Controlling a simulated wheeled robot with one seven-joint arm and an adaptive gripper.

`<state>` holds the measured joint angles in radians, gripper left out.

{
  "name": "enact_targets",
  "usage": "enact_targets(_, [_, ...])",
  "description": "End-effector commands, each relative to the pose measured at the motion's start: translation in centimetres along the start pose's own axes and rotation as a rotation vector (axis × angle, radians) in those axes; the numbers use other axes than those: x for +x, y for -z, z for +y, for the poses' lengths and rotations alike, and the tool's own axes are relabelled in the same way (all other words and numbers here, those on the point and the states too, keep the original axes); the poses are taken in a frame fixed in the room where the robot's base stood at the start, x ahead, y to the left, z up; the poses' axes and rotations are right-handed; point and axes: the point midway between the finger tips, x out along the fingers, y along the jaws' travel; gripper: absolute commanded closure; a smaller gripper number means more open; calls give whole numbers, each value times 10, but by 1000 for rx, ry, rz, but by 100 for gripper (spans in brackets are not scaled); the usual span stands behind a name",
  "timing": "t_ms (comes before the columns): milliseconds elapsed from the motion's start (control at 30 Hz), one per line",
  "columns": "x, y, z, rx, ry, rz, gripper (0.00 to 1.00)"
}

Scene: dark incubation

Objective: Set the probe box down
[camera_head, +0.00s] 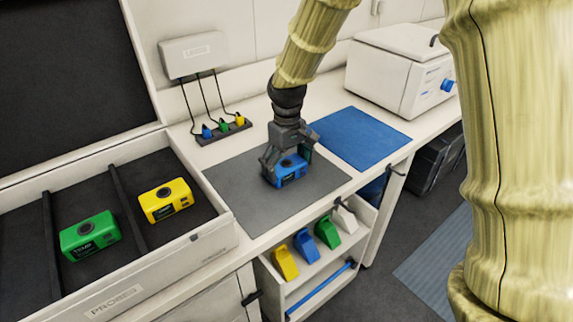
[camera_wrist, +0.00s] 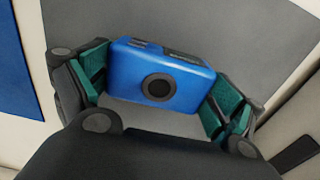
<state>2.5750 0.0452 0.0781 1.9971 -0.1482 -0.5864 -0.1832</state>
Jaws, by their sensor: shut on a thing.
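The blue probe box (camera_head: 291,171) is between the fingers of my gripper (camera_head: 287,162), over the dark grey mat (camera_head: 240,200) on the bench. In the wrist view the blue probe box (camera_wrist: 160,76) shows a round dark knob on its face. The teal finger pads of my gripper (camera_wrist: 155,93) press on its two ends. The grey mat (camera_wrist: 225,30) lies behind the box. I cannot tell whether the box touches the mat or is just above it.
A blue mat (camera_head: 362,138) lies to the right of the grey one. A drawer marked PROBES (camera_head: 120,298) holds a green box (camera_head: 89,237) and a yellow box (camera_head: 166,200). A plug strip (camera_head: 222,131) and a white machine (camera_head: 400,75) stand behind. Colored holders (camera_head: 305,245) sit on a shelf below.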

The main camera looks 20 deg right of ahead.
Motion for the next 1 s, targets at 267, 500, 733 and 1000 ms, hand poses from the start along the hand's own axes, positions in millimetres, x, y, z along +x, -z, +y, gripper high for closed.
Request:
enact_targets(267, [2,0,0,0,0,2,45])
enact_targets(500, [4,0,0,0,0,1,0])
enact_targets(733, [4,0,0,0,0,1,0])
enact_targets(1000, [-13,1,0,0,0,4,0])
